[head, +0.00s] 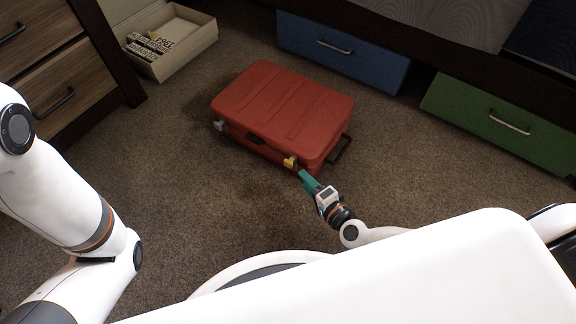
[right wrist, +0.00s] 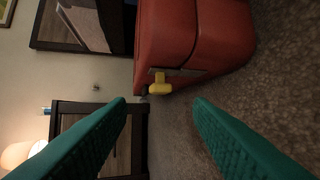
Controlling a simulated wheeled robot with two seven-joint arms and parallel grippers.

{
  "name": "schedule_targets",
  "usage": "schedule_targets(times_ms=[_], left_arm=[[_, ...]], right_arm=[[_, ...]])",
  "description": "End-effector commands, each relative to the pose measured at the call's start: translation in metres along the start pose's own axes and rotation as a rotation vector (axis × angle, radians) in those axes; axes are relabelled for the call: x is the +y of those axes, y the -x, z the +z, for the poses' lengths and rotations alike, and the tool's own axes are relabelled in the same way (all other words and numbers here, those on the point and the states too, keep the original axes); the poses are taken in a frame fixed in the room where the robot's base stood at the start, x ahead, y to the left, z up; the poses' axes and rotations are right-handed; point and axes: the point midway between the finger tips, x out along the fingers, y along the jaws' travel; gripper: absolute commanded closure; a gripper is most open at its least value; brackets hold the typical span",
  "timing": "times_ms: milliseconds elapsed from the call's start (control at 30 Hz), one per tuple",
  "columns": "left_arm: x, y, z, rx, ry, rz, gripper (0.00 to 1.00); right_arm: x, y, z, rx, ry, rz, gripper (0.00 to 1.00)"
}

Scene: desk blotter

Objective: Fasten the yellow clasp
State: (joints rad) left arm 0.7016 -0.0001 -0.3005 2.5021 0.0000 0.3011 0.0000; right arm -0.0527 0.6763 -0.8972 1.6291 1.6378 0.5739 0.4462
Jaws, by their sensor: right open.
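The yellow clasp (head: 290,162) is on the near side of a closed red suitcase (head: 283,105), close to its right corner. In the right wrist view the clasp (right wrist: 160,84) is a small yellow tab sticking out from a grey plate on the suitcase (right wrist: 190,40). I cannot tell whether it is latched. My right gripper (head: 304,179), with green fingers, is just in front of the clasp. In the right wrist view its fingers (right wrist: 160,108) are spread and empty, with the clasp ahead, between their lines. My left gripper is out of view.
A grey clasp (head: 220,126) and dark handle (head: 253,138) are on the same suitcase side. An open box (head: 190,43) stands at the back left by a wooden dresser (head: 50,70). Blue (head: 340,55) and green (head: 500,125) drawers line the back. Carpet left of the suitcase is clear.

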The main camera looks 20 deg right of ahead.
Motion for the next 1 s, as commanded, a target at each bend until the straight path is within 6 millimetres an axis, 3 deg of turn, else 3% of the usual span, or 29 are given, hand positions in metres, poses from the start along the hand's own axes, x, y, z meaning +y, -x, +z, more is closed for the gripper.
schedule_targets(times_ms=[200,433,600,900,1000], left_arm=[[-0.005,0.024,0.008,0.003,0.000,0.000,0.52],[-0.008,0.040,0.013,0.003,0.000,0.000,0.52],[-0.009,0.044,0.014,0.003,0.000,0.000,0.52],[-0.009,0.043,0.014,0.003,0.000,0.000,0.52],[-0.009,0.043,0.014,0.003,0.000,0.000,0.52]], right_arm=[[-0.004,-0.048,-0.001,0.001,0.001,0.004,0.53],[-0.003,-0.085,-0.001,0.001,0.002,0.002,0.53],[-0.001,-0.097,0.000,0.001,0.002,0.000,0.53],[0.000,-0.098,0.000,0.001,0.002,-0.001,0.53],[0.000,-0.098,0.000,0.001,0.002,0.000,0.68]])
